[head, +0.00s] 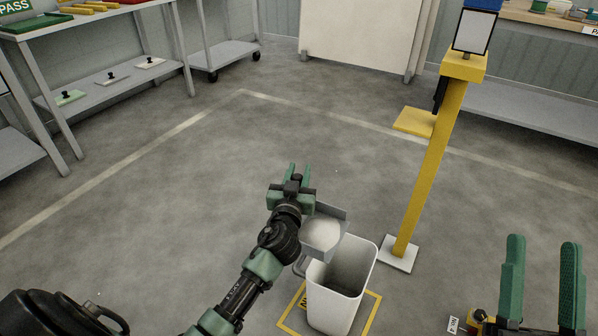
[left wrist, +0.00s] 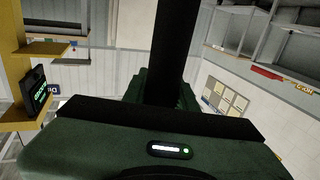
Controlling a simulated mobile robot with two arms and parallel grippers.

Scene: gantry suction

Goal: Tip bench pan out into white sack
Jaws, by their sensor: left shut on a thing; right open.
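A grey pan (head: 343,214) holds white contents (head: 321,232). It sits just right of my left gripper (head: 292,178), above and slightly behind the open white sack (head: 335,299), and looks tilted a little. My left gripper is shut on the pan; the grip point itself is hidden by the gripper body. The sack stands upright, and the part of its inside that shows looks empty. In the left wrist view a dark bar (left wrist: 177,45) rises from behind the gripper's green body. My right gripper (head: 541,250) is open and empty at the lower right.
The sack stands in a yellow floor square (head: 374,306). A yellow post (head: 427,170) on a pale base (head: 398,254) rises close to its right. Benches with shelves (head: 115,85) line the back left.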

